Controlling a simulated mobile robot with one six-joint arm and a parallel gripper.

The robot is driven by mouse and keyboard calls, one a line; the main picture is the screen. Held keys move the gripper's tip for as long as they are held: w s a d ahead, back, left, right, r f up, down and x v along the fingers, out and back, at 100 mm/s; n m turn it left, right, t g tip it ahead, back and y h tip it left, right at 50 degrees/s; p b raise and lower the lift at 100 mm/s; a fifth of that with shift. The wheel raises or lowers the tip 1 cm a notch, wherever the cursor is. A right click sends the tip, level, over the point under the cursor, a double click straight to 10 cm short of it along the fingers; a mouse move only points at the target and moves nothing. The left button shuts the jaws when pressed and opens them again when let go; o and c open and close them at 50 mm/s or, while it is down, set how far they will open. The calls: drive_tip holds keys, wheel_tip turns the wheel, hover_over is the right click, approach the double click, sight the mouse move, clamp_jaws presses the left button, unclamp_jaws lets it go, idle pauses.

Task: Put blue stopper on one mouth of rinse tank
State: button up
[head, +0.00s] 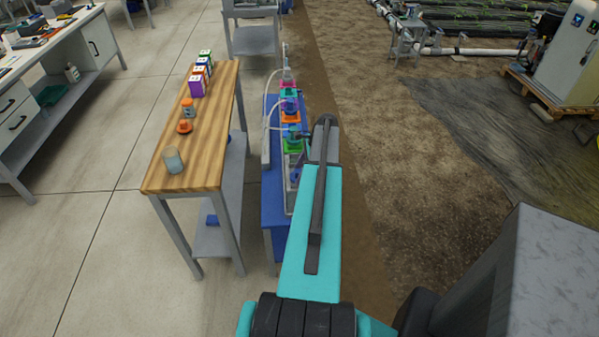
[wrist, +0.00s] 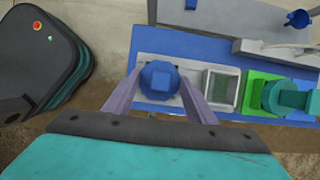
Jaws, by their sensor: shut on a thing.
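The blue stopper (wrist: 159,77), faceted with a small square top, sits between the two grey-purple fingers of my gripper (wrist: 160,88) in the wrist view. My gripper is shut on it. The stopper hides what lies straight below it, so I cannot tell whether it touches anything. Just right of it is a pale grey square-framed opening (wrist: 221,90) on a light plate. I cannot tell for sure whether this belongs to the rinse tank.
A green block with a teal fitting (wrist: 285,97) stands right of the opening. The blue skid (head: 274,211) carries several coloured units. A wooden bench (head: 205,150) left of it holds a glass beaker (head: 173,160), orange items and coloured boxes. Bare ground lies right.

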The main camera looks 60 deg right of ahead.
drive_tip(key=o, duration=1.1)
drive_tip(key=shift+r, duration=0.1)
drive_tip(key=b+v, duration=0.3)
drive_tip(key=v, duration=1)
drive_tip(key=shift+r, duration=0.35)
